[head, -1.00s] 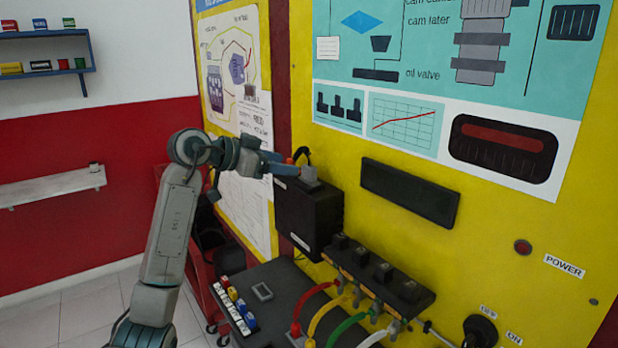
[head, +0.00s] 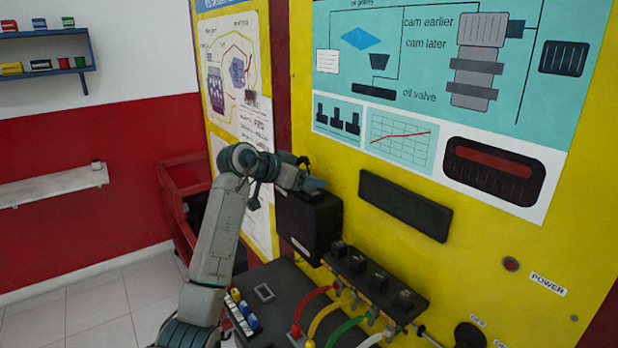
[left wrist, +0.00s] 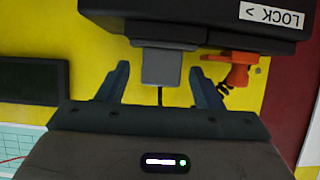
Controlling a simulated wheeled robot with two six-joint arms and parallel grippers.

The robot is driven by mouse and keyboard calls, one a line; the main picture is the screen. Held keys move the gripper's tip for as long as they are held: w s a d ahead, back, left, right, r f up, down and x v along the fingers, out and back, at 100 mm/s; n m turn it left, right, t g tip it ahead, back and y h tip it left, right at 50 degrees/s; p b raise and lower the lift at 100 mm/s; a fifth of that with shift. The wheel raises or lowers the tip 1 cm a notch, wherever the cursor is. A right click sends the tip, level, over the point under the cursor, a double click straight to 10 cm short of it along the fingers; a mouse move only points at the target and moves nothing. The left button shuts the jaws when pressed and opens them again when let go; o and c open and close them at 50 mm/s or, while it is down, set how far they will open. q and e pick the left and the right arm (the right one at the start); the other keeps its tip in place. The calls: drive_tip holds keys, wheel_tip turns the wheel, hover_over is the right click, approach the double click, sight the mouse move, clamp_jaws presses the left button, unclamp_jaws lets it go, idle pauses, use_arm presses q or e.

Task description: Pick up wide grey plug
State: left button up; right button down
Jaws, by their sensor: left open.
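The wide grey plug (left wrist: 163,67) sits against the edge of a black box (left wrist: 195,22) in the left wrist view. My left gripper (left wrist: 160,70) is open, with one finger on each side of the plug and a visible gap on both sides. In the head view, my left gripper (head: 313,185) is at the top of the black box (head: 308,222), and the plug is mostly hidden there by the gripper. My right gripper is not in view.
An orange connector (left wrist: 240,70) with a dark cable sits close beside the plug, near one finger. A yellow panel (head: 345,165) stands behind the box. Coloured hoses (head: 345,325) and a row of black coils (head: 375,282) lie below.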

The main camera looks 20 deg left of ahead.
use_arm(q)
drive_tip(key=shift+w+d+f, duration=0.25)
drive_tip(key=shift+w+d, duration=0.05)
drive_tip(key=shift+a, duration=0.1)
drive_tip(key=shift+c, duration=0.2)
drive_tip(key=c, duration=1)
drive_tip(key=shift+r, duration=0.1)
drive_tip(key=shift+c, duration=0.2)
